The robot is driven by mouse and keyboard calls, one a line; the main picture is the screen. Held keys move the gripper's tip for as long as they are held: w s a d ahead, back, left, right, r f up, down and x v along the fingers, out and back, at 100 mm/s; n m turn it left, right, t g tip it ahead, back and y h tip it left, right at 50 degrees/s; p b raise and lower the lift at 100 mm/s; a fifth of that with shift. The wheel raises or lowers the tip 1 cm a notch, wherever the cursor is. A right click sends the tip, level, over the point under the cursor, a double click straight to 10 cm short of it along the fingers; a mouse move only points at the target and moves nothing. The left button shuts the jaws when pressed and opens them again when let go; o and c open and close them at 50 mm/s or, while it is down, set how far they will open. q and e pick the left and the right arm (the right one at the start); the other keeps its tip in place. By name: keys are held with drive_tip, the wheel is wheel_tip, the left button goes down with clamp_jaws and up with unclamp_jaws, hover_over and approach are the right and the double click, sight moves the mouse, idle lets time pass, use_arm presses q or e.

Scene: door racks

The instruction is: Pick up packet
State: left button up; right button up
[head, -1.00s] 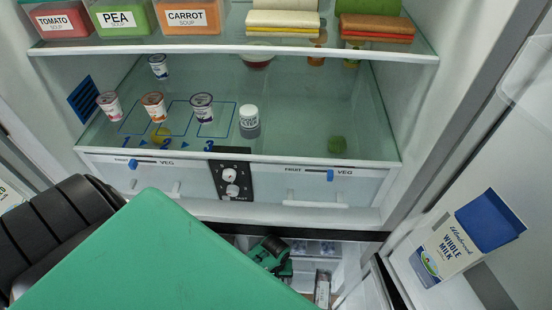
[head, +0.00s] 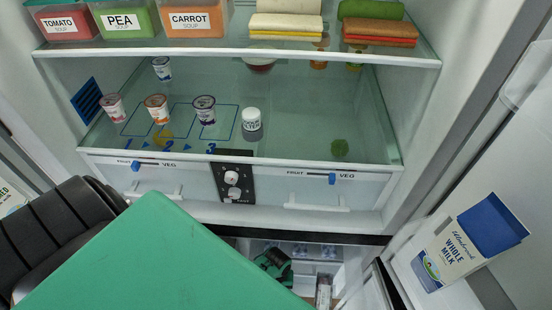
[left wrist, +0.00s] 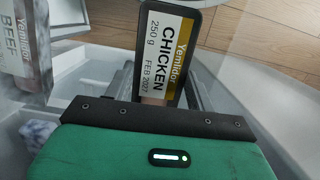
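A dark packet with a white and yellow label reading CHICKEN (left wrist: 167,45) stands on end in the left wrist view, slightly tilted. It is straight beyond the dark front edge of my left gripper's green body. The packet's lower end is hidden behind that edge. My left gripper (head: 274,262) shows in the head view as a small green and dark shape, low inside the open compartment under the fridge shelf. A second packet labelled BEEF (left wrist: 18,50) is at the left. My right gripper is out of view.
The fridge drawer front (head: 310,192) with sliders and knobs overhangs the lower compartment. A milk carton (head: 468,243) is in the door at right. Small cups (head: 204,108) stand on the glass shelf. Wooden floor (left wrist: 230,25) shows beyond the chicken packet.

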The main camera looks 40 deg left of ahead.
use_arm(q)
drive_tip(key=shift+c, duration=0.6)
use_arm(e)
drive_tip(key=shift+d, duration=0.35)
use_arm(q)
drive_tip(key=shift+r, duration=0.1)
